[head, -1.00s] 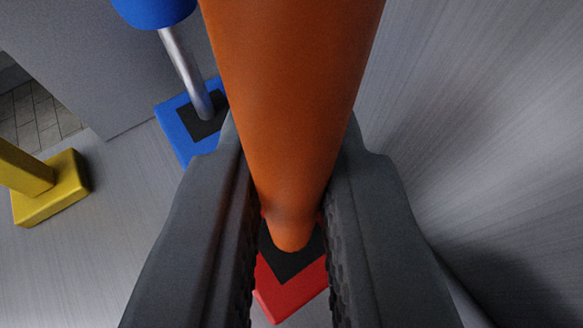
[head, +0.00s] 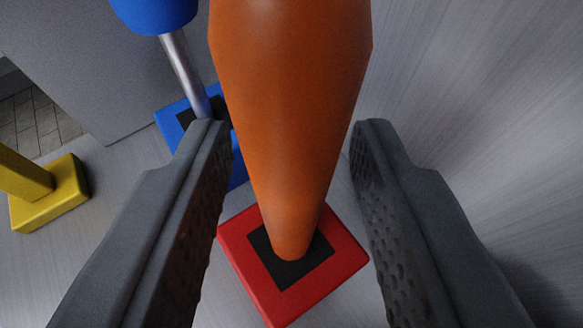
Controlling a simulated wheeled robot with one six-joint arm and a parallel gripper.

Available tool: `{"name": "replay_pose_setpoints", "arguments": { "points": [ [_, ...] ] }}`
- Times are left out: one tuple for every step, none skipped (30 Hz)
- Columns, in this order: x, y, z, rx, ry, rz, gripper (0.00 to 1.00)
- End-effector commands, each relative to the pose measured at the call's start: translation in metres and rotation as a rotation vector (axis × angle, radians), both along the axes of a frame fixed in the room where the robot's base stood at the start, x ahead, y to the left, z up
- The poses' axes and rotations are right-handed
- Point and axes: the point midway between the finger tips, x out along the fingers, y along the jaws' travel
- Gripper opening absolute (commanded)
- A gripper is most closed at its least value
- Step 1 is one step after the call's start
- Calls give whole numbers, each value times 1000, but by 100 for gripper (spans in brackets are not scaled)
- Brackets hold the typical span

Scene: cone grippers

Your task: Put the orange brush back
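An orange cone-shaped object (head: 290,110), the only orange thing in view, stands with its narrow end down on the black square of a red base (head: 335,270). No bristles show, and its upper part runs out of the top of the picture. My gripper (head: 288,140) is open, with one dark finger on each side of the orange object. Visible gaps separate both fingers from it.
A blue-topped tool (head: 155,12) with a metal shaft stands on a blue base (head: 175,135) at the upper left. A yellow post on a yellow base (head: 50,205) stands at the far left. A grey wall (head: 490,120) rises close on the right.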

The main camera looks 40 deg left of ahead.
Motion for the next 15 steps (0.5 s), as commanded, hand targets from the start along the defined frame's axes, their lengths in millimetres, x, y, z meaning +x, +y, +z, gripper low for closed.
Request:
{"name": "replay_pose_setpoints", "arguments": {
  "points": [
    [-3,-4,2,-1,-1,-3,36],
    [-6,-7,4,0,-2,-4,36],
    [-10,-10,6,0,-2,-3,36],
    [-13,-13,8,0,-3,-2,36],
    [-17,-17,10,0,-3,-3,36],
    [-22,-22,13,-1,-2,-5,36],
    [-26,-26,15,0,-2,-4,36],
    [-30,-30,17,0,-2,-4,36],
    [-35,-35,20,0,-1,-5,36],
    [-39,-39,23,0,-1,-4,36],
    [-43,-42,25,0,-1,-4,36],
    [-48,-48,27,-1,-1,-5,36],
    [-51,-51,29,0,0,-4,36],
    [-55,-54,31,-1,-1,-3,36],
    [-59,-58,33,0,-2,-4,36]
  ]
}}
